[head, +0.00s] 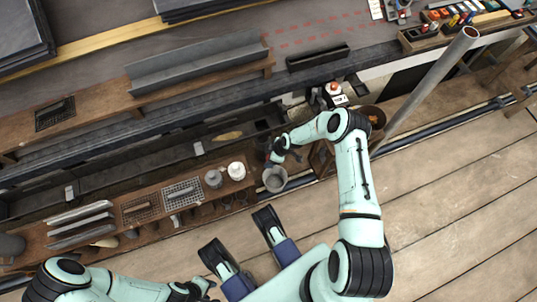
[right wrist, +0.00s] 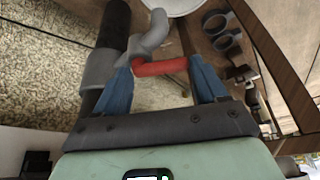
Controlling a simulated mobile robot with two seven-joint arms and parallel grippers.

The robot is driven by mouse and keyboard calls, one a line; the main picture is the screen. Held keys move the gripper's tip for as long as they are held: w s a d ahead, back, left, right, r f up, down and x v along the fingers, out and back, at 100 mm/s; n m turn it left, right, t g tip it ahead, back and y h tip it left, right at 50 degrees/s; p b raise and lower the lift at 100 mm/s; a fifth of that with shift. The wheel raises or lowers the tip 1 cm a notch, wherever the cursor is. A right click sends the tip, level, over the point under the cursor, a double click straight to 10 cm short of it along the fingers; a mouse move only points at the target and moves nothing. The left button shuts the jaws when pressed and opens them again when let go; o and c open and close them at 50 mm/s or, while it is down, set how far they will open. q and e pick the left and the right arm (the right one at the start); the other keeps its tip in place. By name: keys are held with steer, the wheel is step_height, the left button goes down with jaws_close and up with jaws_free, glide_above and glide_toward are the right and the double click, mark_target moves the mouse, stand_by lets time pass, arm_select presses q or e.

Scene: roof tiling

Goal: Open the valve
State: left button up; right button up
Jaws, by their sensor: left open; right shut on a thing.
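The valve shows in the right wrist view as a curved grey spout and body (right wrist: 155,35) with a red handle (right wrist: 160,68). It sits beside a dark pipe (right wrist: 112,35). My right gripper (right wrist: 163,75) is shut on the red handle, which lies between its blue fingers. In the head view my right gripper (head: 279,154) is at the far side of a grey bucket (head: 275,180), and the valve is too small or hidden to make out. My left gripper (head: 200,288) is open and empty at the lower edge, well away from the valve.
A wooden bench (head: 125,217) with cups and trays stands left of the bucket. A slanted metal pole (head: 428,88) and a brown pot (head: 374,117) are on the right. The plank floor (head: 455,190) at the right is mostly clear.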

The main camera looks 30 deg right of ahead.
steer(key=n+g, duration=0.1)
steer(key=n, duration=0.2)
steer(key=d+n+g+y, duration=0.1)
steer(key=n, duration=0.2)
steer(key=shift+s+d, duration=0.1)
steer(key=shift+s, duration=0.05)
steer(key=shift+n, duration=0.4)
steer(key=o, duration=1)
